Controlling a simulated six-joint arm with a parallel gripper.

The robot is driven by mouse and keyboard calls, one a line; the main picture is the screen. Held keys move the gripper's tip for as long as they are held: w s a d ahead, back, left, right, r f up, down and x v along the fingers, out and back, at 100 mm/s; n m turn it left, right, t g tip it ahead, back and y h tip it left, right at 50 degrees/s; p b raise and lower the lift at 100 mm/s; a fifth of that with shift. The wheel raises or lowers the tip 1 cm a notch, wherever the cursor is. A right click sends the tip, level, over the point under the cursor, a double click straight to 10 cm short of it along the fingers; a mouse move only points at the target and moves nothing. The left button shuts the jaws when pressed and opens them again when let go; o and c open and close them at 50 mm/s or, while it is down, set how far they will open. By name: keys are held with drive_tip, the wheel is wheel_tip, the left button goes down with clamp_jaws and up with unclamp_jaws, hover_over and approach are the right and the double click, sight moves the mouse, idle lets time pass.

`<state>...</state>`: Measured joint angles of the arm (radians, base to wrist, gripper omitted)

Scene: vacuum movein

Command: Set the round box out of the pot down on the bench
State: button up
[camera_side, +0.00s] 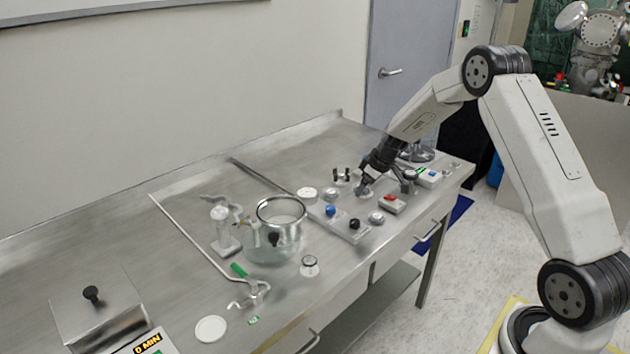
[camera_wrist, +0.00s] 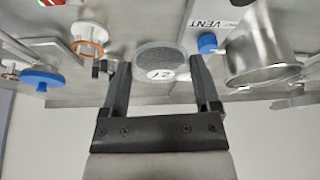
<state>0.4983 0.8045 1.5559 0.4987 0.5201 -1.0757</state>
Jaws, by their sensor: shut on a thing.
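My gripper (camera_wrist: 160,72) is shut on a round box (camera_wrist: 160,60), grey and mesh-like on top with a white numbered label. The box sits between the two fingertips in the wrist view. In the side view my gripper (camera_side: 366,184) is low over the right part of the bench (camera_side: 180,275), among small fittings. The box shows there only as a small pale shape under the fingers. I cannot tell whether it touches the surface.
A metal cylinder (camera_wrist: 262,50) shows at right in the wrist view. A white disc (camera_side: 210,329) lies at front left. The bench's back left is clear.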

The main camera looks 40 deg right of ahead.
hover_over(352, 208)
drive_tip(key=s, duration=0.2)
drive_tip(key=shift+w+f, duration=0.15)
drive_tip(key=shift+f, duration=2.05)
drive_tip(key=shift+w+f, duration=0.15)
drive_tip(key=shift+f, duration=0.15)
drive_tip(key=shift+d+f, duration=0.1)
drive_tip(key=shift+f, duration=1.4)
drive_tip(key=shift+f, duration=0.15)
drive_tip(key=o, duration=1)
drive_tip(key=shift+o, duration=0.2)
drive_tip(key=v, duration=1.2)
